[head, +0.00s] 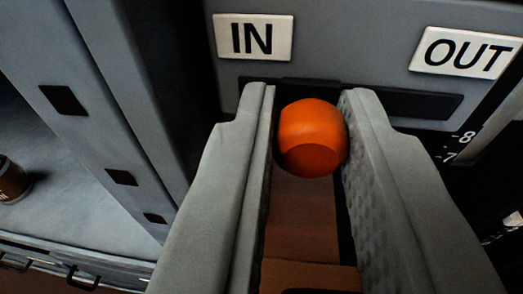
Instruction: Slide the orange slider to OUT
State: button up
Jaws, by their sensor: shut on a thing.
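The orange slider (311,135) shows as a rounded knob in front of a dark horizontal slot (405,103) in a grey panel. My gripper (307,110) is shut on the knob, with one grey finger on each side of it. The white IN label (253,37) is above and to the left of the knob. The white OUT label (465,52) is above and to the right. The knob is nearer the IN end, and the slot runs on to the right of it. The slot behind the knob and fingers is partly hidden.
A grey upright post (110,110) with dark square holes stands at the left. A brown cylindrical thing (12,180) sits on a grey surface at the far left. A scale with the numbers 8 and 7 (458,146) is at the right, below OUT.

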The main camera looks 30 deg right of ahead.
aim_at(411, 106)
jog(key=shift+s+d+r, duration=0.15)
jog(key=shift+s+d, duration=0.05)
jog(key=shift+d, duration=0.45)
jog(key=shift+s+d, duration=0.7)
jog(key=shift+d, duration=0.35)
jog(key=o, duration=0.6)
jog(key=shift+s, duration=0.15)
jog(key=shift+s, duration=0.5)
jog(key=shift+v, duration=2.35)
jog(key=shift+a, duration=0.35)
